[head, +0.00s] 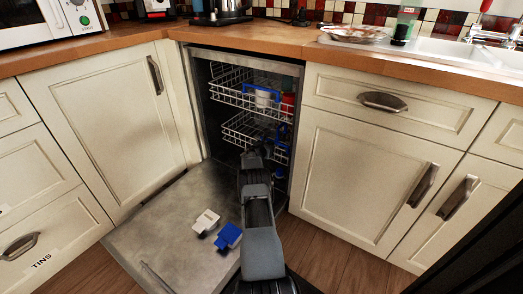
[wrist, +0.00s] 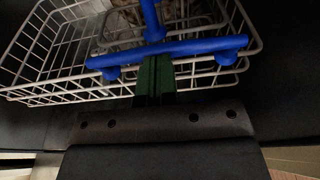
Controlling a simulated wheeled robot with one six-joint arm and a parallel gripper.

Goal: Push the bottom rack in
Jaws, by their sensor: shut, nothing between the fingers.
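The dishwasher (head: 198,90) stands open in the corner, its door (head: 165,210) lowered flat. The bottom rack (head: 240,128), white wire, is inside the cavity, partly hidden by my arm. In the wrist view the rack (wrist: 50,70) has a blue handle bar (wrist: 185,50) across its front. My gripper (wrist: 155,75) is shut and empty, its dark green fingertips at the blue bar; whether they touch it is unclear. In the head view my gripper is at the rack's front, its fingertips not clearly visible.
The upper rack (head: 232,92) holds a blue-and-white item (head: 262,96) and a red one (head: 288,102). A white piece (head: 206,221) and a blue piece (head: 228,237) lie on the lowered door. Cabinets (head: 365,180) flank the opening; the wooden counter (head: 245,38) runs above.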

